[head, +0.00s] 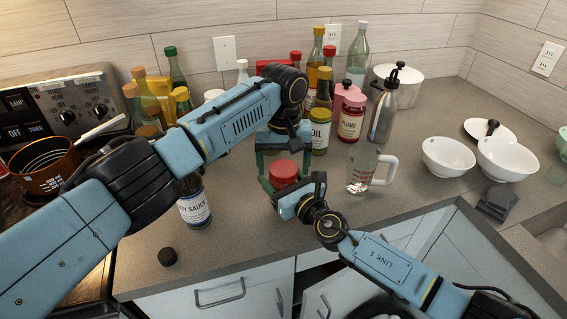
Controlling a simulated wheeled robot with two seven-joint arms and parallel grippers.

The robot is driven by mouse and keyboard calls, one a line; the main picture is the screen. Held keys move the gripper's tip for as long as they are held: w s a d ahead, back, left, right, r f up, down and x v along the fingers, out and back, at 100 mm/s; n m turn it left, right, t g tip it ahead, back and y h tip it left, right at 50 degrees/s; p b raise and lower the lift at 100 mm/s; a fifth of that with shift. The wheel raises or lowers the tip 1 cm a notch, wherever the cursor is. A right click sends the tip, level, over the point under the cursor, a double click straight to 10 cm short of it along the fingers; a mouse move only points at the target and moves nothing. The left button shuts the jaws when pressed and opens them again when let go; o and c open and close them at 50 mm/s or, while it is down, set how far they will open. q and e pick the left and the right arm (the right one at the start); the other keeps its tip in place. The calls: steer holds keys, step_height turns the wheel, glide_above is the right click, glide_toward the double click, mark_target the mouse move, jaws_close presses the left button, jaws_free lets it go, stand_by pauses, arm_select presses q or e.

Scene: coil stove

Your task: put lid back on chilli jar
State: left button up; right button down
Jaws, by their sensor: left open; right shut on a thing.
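A red lid (284,171) shows at the middle of the counter, between my two grippers. What is under it is mostly hidden, so I cannot tell whether it sits on the chilli jar. My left gripper (282,160) reaches down from above, open, with its greenish fingers apart on either side of the red lid. My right gripper (277,190) comes in from the lower right, close against the near side of the lid. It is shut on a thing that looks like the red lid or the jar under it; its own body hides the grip.
Several bottles crowd behind; white bowls (449,158) stand right. The front counter is fairly clear.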

arm_select(q)
steer(key=shift+r, duration=2.25)
steer(key=o, duration=0.4)
step_height(320, 180, up, 12)
arm_select(e)
steer(key=shift+c, duration=1.2)
jaws_free()
steer(key=shift+s+d, duration=0.1)
